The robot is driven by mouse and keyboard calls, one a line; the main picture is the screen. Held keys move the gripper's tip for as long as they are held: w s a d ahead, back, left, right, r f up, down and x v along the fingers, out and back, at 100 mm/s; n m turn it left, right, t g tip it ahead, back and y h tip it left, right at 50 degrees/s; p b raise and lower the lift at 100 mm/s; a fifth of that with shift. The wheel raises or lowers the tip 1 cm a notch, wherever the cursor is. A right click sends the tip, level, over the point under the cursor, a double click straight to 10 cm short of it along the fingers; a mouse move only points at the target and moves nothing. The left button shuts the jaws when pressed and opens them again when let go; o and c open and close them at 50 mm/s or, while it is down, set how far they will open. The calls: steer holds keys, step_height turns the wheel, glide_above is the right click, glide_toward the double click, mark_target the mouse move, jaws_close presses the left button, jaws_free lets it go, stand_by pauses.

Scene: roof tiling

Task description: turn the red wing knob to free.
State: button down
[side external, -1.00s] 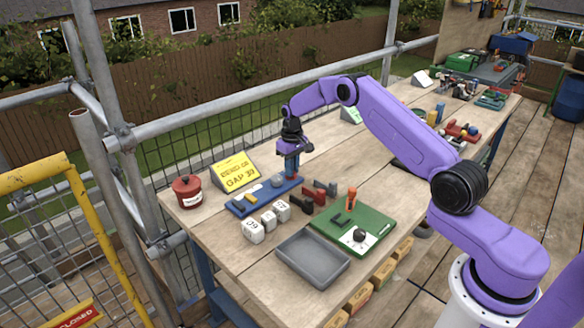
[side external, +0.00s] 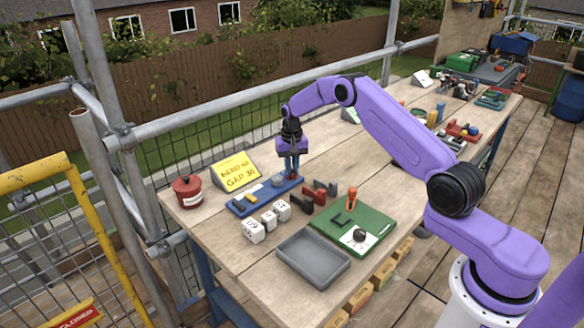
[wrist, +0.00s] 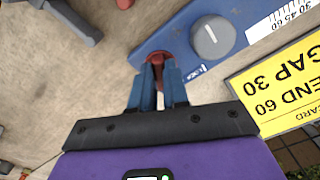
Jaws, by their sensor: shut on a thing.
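The red wing knob (wrist: 155,59) sits at the end of a blue base plate (wrist: 171,34) in the wrist view. My gripper (wrist: 158,72) is shut on the knob, with a blue finger on each side of it. Part of the knob is hidden between the fingers, so its exact angle is hard to read. White lettering, partly hidden, is printed on the plate beside it. In the side view my gripper (side external: 292,176) points down at the far right end of the blue base plate (side external: 239,211), and hides the knob.
A grey dial (wrist: 212,37) is beside the knob on the same plate. A yellow card (side external: 236,172) stands behind it.

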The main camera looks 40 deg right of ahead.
steer(key=m, duration=0.6)
steer(key=shift+w+a+r+m, duration=0.1)
steer(key=shift+w+m, duration=0.05)
steer(key=shift+m, duration=0.15)
steer(key=m, duration=0.5)
steer(key=shift+w, duration=0.1)
steer(key=shift+m, duration=0.4)
steer(key=c, duration=1.1)
jaws_free()
step_height(320, 180, up, 17)
steer(key=shift+r, duration=0.2)
